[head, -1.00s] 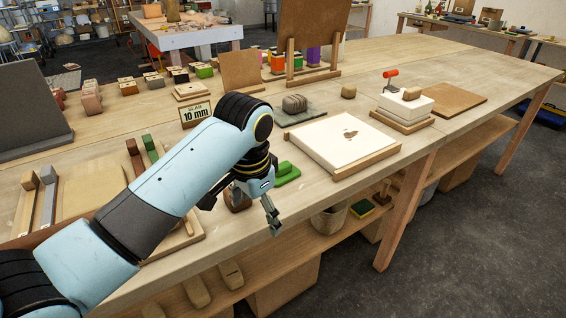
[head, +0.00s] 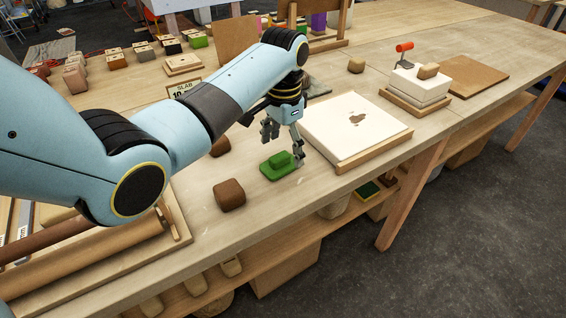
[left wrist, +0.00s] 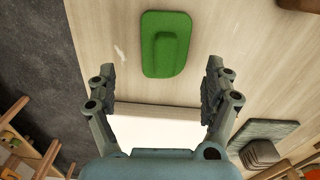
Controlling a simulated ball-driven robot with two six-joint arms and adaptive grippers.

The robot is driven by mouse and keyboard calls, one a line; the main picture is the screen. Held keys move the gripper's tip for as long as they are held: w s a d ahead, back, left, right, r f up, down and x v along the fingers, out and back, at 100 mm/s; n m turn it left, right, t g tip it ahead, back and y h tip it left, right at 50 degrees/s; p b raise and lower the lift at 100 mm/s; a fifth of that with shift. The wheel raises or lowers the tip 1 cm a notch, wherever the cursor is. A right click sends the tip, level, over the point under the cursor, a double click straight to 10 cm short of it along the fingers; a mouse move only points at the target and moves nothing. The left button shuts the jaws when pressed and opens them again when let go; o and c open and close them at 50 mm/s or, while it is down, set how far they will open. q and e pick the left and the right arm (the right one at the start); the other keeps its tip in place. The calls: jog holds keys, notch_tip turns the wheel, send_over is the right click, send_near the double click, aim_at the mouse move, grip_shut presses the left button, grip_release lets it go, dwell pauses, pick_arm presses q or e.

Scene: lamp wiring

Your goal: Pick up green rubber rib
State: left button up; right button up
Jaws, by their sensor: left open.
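The green rubber rib (head: 281,164) lies flat on the wooden table, a rounded green plate with a raised grip on top. It also shows in the left wrist view (left wrist: 166,45), beyond the fingertips and between their lines. My left gripper (head: 284,148) is open and empty, above and beside the rib. In the left wrist view its two fingers (left wrist: 159,85) are wide apart with nothing between them. I cannot tell from the head view whether a fingertip touches the rib. My right gripper is not in view.
A white slab on a wooden board (head: 358,125) lies right of the rib. A brown block (head: 229,195) sits to its left, near the front table edge (head: 262,226). A white block stack with a red-handled tool (head: 417,85) stands farther right. A grey mat (left wrist: 265,140) shows in the wrist view.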

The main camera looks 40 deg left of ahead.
aim_at(280, 156)
pick_arm(q)
jog(key=f, duration=0.3)
jog(key=shift+s+a, duration=0.35)
jog(key=shift+f, duration=0.6)
jog(key=shift+w, duration=0.1)
jog(key=shift+a, duration=0.1)
jog(key=c, duration=0.4)
jog(key=shift+c, duration=1.1)
jog(key=c, duration=0.7)
jog(key=shift+o, duration=0.2)
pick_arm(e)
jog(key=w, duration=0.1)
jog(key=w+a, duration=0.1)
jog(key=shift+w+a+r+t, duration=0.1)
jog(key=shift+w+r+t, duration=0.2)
